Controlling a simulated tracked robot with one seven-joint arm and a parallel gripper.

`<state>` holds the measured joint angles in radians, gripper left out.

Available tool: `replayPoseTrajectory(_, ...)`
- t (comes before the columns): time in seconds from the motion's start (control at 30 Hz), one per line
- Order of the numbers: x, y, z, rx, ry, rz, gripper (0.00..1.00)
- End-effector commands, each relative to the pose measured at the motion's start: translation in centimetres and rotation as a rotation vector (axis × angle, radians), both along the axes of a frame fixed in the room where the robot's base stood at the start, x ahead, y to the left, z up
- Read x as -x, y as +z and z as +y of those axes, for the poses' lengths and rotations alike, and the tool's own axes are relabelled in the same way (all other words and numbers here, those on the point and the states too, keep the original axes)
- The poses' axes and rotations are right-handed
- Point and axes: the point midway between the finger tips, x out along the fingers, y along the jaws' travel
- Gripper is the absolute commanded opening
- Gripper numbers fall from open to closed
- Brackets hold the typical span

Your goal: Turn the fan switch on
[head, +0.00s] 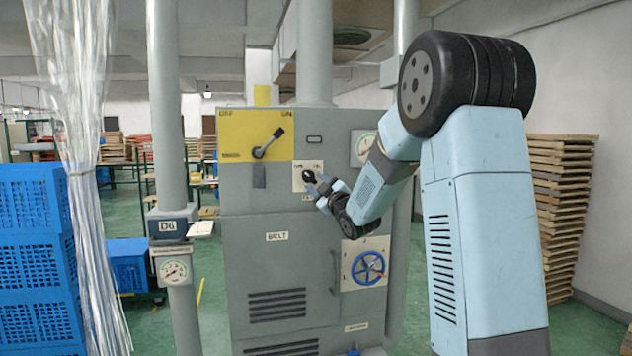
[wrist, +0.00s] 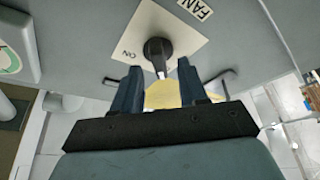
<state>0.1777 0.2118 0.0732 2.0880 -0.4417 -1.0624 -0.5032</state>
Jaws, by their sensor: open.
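The fan switch is a black rotary knob (wrist: 158,48) on a cream plate (wrist: 172,22) with an "ON" mark and a "FAN" label (wrist: 195,9) beside it. In the wrist view its handle points down the picture, towards my gripper (wrist: 158,88). The two fingers are apart, one on each side of the handle's tip, with space between; I cannot tell whether either touches it. In the head view my gripper (head: 316,185) is at the cream plate (head: 299,179) on the grey cabinet, and it partly covers the plate and its label.
The grey cabinet (head: 235,230) carries a yellow OFF/ON panel (head: 235,125) with a black lever (head: 268,143), a gauge (head: 363,146) and a blue valve wheel (head: 368,268). A pipe (head: 166,100) and plastic strips (head: 80,150) stand left. Blue crates (head: 35,250) are stacked far left.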

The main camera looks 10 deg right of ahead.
Motion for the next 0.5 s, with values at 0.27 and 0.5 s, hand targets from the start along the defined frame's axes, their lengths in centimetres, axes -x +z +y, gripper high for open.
replayPoseTrajectory(0.27,-2.8,0.8,0.8,0.0,-0.001,0.001,0.43)
replayPoseTrajectory(0.5,-3.3,0.9,0.9,-0.001,0.0,0.001,0.43)
